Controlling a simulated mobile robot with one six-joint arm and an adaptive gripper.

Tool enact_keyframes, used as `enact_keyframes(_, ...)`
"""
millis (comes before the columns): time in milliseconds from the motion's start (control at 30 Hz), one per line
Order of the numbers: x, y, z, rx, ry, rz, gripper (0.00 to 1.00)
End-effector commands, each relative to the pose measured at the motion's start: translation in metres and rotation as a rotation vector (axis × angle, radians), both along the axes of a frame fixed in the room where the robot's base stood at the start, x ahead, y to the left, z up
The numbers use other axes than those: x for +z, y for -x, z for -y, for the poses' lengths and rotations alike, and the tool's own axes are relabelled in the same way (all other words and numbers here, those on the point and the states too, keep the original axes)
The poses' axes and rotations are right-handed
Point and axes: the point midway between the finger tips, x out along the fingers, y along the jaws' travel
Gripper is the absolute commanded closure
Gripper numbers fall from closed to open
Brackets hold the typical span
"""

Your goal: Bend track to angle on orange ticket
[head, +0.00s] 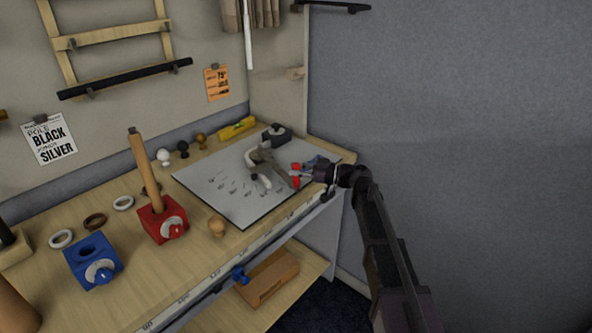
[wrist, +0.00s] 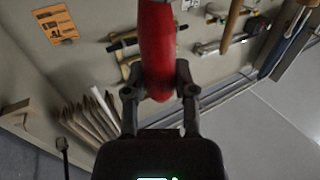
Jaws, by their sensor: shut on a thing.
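My gripper (head: 314,171) is at the right side of the pale board (head: 215,196) on the bench, shut on a red handle (head: 295,182). In the wrist view the red handle (wrist: 157,45) stands between both fingers (wrist: 160,92). The handle is beside a grey bending tool (head: 264,160) on the board. I cannot clearly tell the track apart from the tool's parts, or read its angle. The orange ticket (head: 216,83) hangs on the back wall and appears to read 75°. It also shows in the wrist view (wrist: 56,26), too small to read.
A yellow cylinder (head: 238,128) and a dark block (head: 277,136) lie behind the board. A red holder (head: 162,220) with a wooden pole and a blue holder (head: 93,262) stand to the left. A grey wall (head: 450,100) bounds the right.

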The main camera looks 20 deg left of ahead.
Motion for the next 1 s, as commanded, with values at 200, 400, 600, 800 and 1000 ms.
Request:
enact_keyframes(200, 0.0003, -0.0098, 0.0062, -0.004, -0.001, 0.0, 1.0)
enact_keyframes(400, 0.0004, -0.0098, 0.0061, -0.005, -0.001, -0.001, 0.53)
enact_keyframes(600, 0.0003, -0.0093, 0.0062, -0.003, -0.001, 0.0, 0.29)
enact_keyframes(800, 0.0002, -0.0088, 0.0062, -0.003, -0.001, 0.0, 0.29)
enact_keyframes(1000, 0.0001, -0.009, 0.0094, -0.003, 0.0, 0.0, 0.29)
